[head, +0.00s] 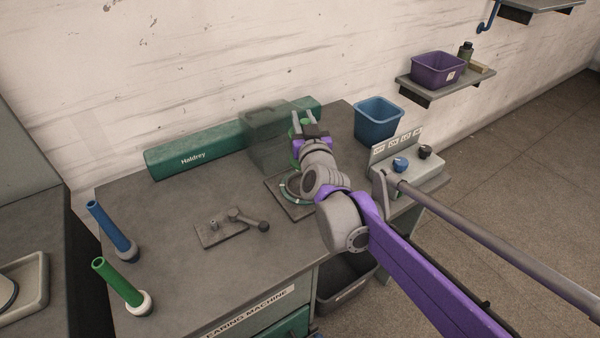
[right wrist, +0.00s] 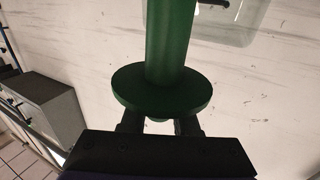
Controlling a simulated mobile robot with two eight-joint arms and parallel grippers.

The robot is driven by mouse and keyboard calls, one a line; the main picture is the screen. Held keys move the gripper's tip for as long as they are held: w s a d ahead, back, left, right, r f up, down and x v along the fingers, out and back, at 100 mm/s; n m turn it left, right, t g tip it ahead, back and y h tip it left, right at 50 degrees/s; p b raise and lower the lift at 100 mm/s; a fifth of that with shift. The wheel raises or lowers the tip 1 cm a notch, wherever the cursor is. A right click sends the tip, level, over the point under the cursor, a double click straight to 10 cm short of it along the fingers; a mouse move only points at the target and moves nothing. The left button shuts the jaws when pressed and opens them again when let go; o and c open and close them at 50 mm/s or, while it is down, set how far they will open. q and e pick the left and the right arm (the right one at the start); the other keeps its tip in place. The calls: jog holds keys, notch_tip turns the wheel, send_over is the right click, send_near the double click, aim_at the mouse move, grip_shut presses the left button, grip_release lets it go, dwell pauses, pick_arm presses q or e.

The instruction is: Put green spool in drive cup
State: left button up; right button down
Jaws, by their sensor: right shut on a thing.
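The green spool (right wrist: 168,45) fills the middle of the right wrist view, its round flange just above my fingers. My right gripper (head: 311,122) is shut on it, over the back of the table. In the head view only a sliver of the green spool (head: 296,128) shows beside the fingers. A round fixture with a green ring, which looks like the drive cup (head: 284,190), sits on a square plate below and in front of the gripper. My right arm hides its right part. The spool is apart from it. My left gripper is out of view.
A clear cover (head: 268,140) stands beside the gripper, before a green housing (head: 195,153). A lever plate (head: 220,232), a blue tube (head: 110,228) and a green tube (head: 116,282) are at left. A blue bin (head: 377,122) and a control box (head: 415,175) are at right.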

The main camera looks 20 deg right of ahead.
jog(key=shift+w+d+f, duration=0.15)
jog(key=shift+w+f, duration=0.3)
jog(key=shift+f, duration=0.35)
jog(key=f, duration=0.1)
jog(key=f+b, duration=0.1)
jog(key=f, duration=0.2)
jog(key=shift+s+b, duration=0.35)
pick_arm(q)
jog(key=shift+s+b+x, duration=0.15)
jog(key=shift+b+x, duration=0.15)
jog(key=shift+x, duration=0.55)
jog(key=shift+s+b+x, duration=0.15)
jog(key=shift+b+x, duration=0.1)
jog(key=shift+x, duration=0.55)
pick_arm(e)
jog(key=shift+w+f, duration=0.1)
jog(key=shift+f, duration=2.05)
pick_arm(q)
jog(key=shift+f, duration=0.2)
pick_arm(e)
jog(key=shift+f, duration=0.15)
jog(key=c, duration=0.7)
grip_release()
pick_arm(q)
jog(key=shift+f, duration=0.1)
pick_arm(e)
jog(key=shift+o, duration=0.2)
